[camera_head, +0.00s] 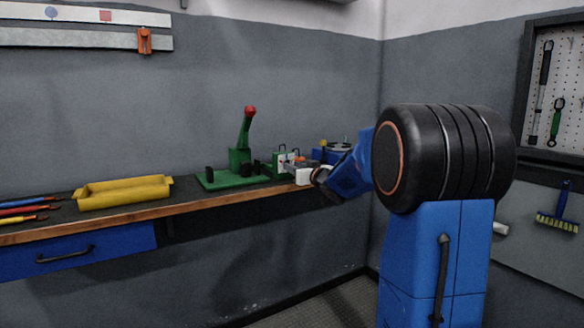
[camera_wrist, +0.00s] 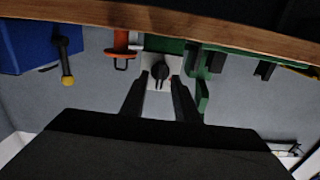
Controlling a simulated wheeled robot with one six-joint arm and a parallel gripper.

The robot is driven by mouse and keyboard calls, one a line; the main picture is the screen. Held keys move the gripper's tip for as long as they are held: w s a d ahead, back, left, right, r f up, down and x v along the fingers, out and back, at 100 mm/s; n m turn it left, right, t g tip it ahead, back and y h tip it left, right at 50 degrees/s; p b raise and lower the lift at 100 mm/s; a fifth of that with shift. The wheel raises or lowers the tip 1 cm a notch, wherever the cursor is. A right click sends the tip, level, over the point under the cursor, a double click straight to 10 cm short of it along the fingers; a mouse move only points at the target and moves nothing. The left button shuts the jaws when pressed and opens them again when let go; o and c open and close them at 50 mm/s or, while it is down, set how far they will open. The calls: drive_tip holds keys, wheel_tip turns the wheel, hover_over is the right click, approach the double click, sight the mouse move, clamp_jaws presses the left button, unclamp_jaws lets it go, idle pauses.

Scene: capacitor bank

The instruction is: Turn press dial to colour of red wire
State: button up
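The green press (camera_head: 240,157) stands on the bench with a red-balled lever. Its dial, a black knob (camera_wrist: 160,71) on a white plate (camera_wrist: 150,98), shows in the wrist view. The knob's pointer position and any colour marks are too small to read. My gripper (camera_head: 308,172) is at the press's right side. In the wrist view my gripper (camera_wrist: 160,78) is open, one finger on each side of the knob; I cannot tell if they touch it. A red wire (camera_head: 22,210) lies at the bench's left end beside blue and yellow-orange ones.
A yellow tray (camera_head: 122,203) sits on the bench between the wires and the press. An orange part (camera_wrist: 121,44) and a yellow-and-black tool (camera_wrist: 66,62) are close to the fingers. A blue box (camera_head: 330,154) stands right of the press.

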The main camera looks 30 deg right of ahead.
drive_tip(key=shift+w, duration=0.85)
drive_tip(key=c, duration=0.7)
drive_tip(key=shift+o, duration=0.2)
drive_tip(key=shift+n, duration=0.3)
drive_tip(key=n, duration=0.5)
drive_tip(key=shift+a, duration=0.15)
drive_tip(key=n, duration=0.6)
drive_tip(key=shift+a, duration=0.1)
drive_tip(key=shift+n, duration=0.3)
